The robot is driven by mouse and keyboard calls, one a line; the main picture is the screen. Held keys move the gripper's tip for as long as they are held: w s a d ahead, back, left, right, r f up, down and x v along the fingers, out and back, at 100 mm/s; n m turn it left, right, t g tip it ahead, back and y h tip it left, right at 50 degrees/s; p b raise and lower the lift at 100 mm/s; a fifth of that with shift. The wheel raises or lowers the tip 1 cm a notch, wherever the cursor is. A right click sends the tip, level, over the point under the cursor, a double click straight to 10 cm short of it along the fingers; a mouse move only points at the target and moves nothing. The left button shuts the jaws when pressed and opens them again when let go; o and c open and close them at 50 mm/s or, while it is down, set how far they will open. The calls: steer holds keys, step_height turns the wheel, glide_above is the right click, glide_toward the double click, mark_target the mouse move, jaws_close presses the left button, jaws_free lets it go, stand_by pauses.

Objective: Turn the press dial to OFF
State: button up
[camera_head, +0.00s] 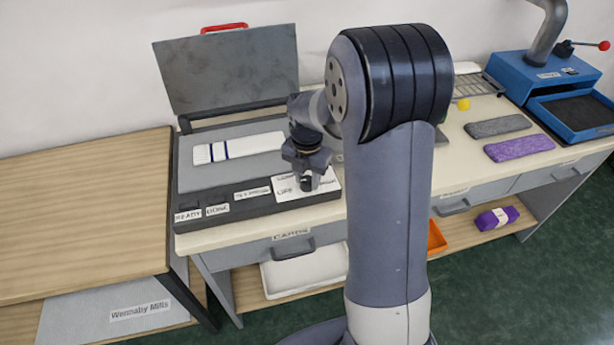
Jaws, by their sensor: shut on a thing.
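The press (182,150) stands on the bench with its grey lid (230,70) raised and a red handle on the lid's top edge. A white cloth strip with dark blue stripes (245,148) lies on its bed. The white dial plate (325,188) is at the right end of the press's dark front strip. My gripper (306,184) points down over this plate, with its fingers shut on the small dark press dial. The fingers hide most of the dial, and I cannot read its setting.
A wooden table (80,215) stands at the left. To the right on the bench are grey (498,126) and purple (520,147) folded pieces, a yellow ball (463,104) and a blue machine (545,75) with a red-knobbed lever. My arm hides the middle.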

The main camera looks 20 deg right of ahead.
mark_target(307, 179)
steer(key=o, duration=1)
steer(key=shift+c, duration=0.2)
steer(key=shift+r, duration=0.1)
step_height(307, 179, up, 11)
steer(key=shift+f, duration=0.2)
step_height(307, 179, down, 11)
steer(key=shift+r, duration=0.1)
steer(key=shift+m, duration=0.3)
